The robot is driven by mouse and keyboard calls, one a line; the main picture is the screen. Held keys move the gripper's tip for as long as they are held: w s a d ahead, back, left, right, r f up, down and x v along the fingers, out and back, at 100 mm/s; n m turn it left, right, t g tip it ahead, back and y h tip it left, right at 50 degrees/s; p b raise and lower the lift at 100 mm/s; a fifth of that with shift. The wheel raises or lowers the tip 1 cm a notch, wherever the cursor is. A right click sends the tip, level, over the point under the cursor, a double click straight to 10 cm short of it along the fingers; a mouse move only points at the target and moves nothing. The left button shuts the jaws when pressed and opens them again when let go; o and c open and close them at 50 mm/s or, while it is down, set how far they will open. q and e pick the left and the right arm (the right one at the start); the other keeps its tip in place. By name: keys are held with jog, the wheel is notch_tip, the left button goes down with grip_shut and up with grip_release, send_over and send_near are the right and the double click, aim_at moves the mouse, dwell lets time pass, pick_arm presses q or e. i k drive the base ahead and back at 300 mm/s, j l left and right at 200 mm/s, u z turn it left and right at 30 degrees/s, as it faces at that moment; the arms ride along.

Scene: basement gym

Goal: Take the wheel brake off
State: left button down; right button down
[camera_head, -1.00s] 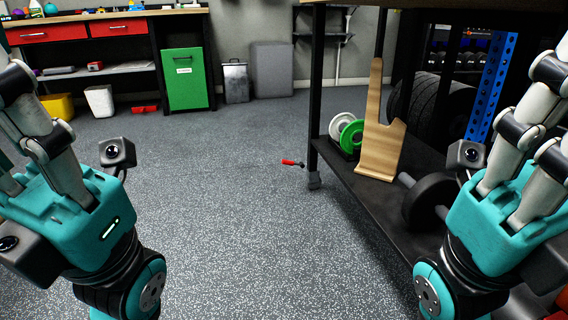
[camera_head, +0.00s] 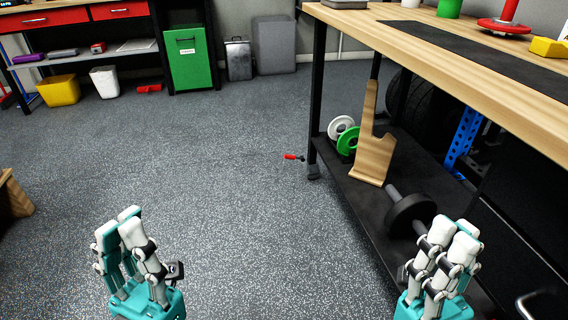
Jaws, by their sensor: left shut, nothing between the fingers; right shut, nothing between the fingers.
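My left gripper (camera_head: 130,224) is at the lower left over open floor, fingers up, shut and empty. My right gripper (camera_head: 454,236) is at the lower right in front of the bench's lower shelf, shut and empty. Both are well apart from the lever.
The workbench (camera_head: 470,62) fills the right side. Its lower shelf (camera_head: 352,188) holds a wooden piece (camera_head: 374,155), green and white plates (camera_head: 347,142) and a dumbbell (camera_head: 410,212). The speckled floor (camera_head: 210,160) left of the lever is clear. A wooden edge (camera_head: 14,195) stands far left.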

aim_at(286, 156)
jog(key=i+z, duration=0.1)
jog(key=z, duration=0.2)
jog(key=i+j+z, duration=0.1)
jog(key=z, duration=0.25)
jog(key=i+j+z, duration=0.3)
jog(key=i+j, duration=0.2)
jog(key=j, duration=0.2)
jog(key=i+j+z, duration=0.1)
jog(key=i+j, duration=0.15)
jog(key=i+j+z, duration=0.15)
jog(key=j, duration=0.35)
jog(key=i+j, duration=0.2)
jog(key=j, duration=0.15)
jog(key=i+j, duration=0.4)
jog(key=j, duration=0.25)
jog(key=i+j, duration=0.15)
jog(key=j, duration=0.2)
